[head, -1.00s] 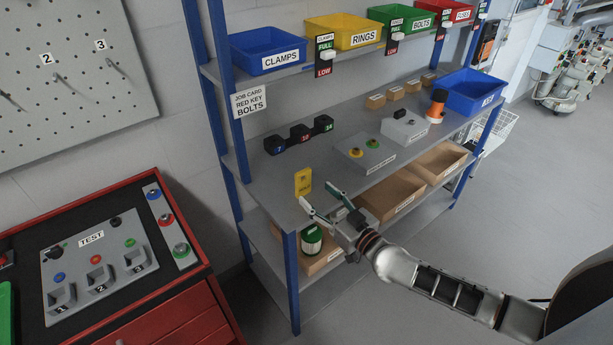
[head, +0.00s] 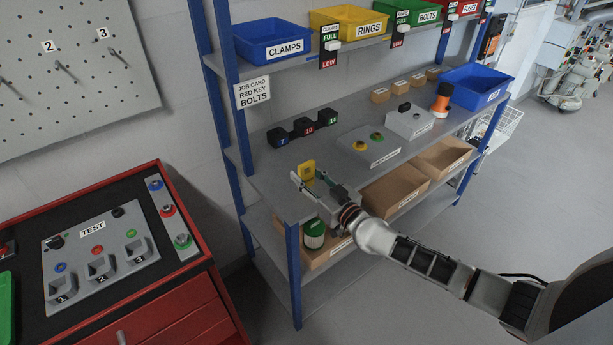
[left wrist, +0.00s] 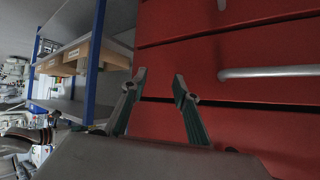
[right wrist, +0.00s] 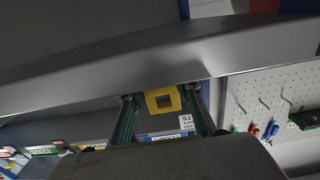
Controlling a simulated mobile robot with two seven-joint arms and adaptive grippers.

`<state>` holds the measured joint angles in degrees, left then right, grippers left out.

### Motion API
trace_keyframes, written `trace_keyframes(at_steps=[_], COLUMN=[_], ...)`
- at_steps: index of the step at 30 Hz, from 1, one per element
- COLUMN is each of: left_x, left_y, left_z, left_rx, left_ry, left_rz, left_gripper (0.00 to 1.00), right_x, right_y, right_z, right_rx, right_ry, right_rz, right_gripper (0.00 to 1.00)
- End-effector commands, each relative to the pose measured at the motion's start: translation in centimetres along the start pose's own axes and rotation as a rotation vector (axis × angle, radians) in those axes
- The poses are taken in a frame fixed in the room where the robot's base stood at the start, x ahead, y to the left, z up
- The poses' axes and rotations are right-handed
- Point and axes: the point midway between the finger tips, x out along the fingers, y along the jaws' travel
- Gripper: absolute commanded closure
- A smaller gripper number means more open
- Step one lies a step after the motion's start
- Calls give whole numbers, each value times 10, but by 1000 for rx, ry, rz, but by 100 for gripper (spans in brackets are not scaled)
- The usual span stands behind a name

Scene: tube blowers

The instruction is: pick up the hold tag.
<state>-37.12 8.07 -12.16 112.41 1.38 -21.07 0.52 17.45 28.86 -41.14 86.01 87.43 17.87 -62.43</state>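The yellow hold tag (head: 307,167) stands upright near the front left of the grey shelf; its lower part is hidden behind my right gripper. My right gripper (head: 309,175) is at the tag, with one finger on either side. In the right wrist view the tag (right wrist: 152,107) shows between the two spread fingers (right wrist: 160,98), with a gap visible at its left; contact is not clear. My left gripper (left wrist: 159,79) is open and empty in front of red drawers, out of the head view.
Black numbered blocks (head: 303,131) and a grey button box (head: 368,146) stand behind and right of the tag. A blue post (head: 292,270) rises to the shelf's front corner. Cardboard bins (head: 397,188) sit below. A red cabinet (head: 190,310) with a test panel is at left.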

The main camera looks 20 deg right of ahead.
Motion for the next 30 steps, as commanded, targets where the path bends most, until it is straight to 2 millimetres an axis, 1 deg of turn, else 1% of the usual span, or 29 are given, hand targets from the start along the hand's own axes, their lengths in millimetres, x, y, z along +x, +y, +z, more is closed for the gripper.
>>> trace_keyframes(at_steps=[11,17,23,27,30], left_x=[0,-4,-14,-24,-31], left_y=[0,-1,-4,-7,-12], left_z=[-1,-8,-25,-39,-42], left_rx=[-1,-1,0,1,1], left_ry=[1,4,8,5,-9], left_rz=[0,-1,-2,-5,-11], left_gripper=[70,70,70,70,70], right_x=[0,0,0,0,0], right_y=[0,0,0,0,0], right_z=[0,-10,-31,-52,-69], right_rx=[0,-1,1,0,1], right_ry=[0,2,2,2,1], right_rz=[0,0,1,1,-1], right_gripper=[81,81,81,81,81])
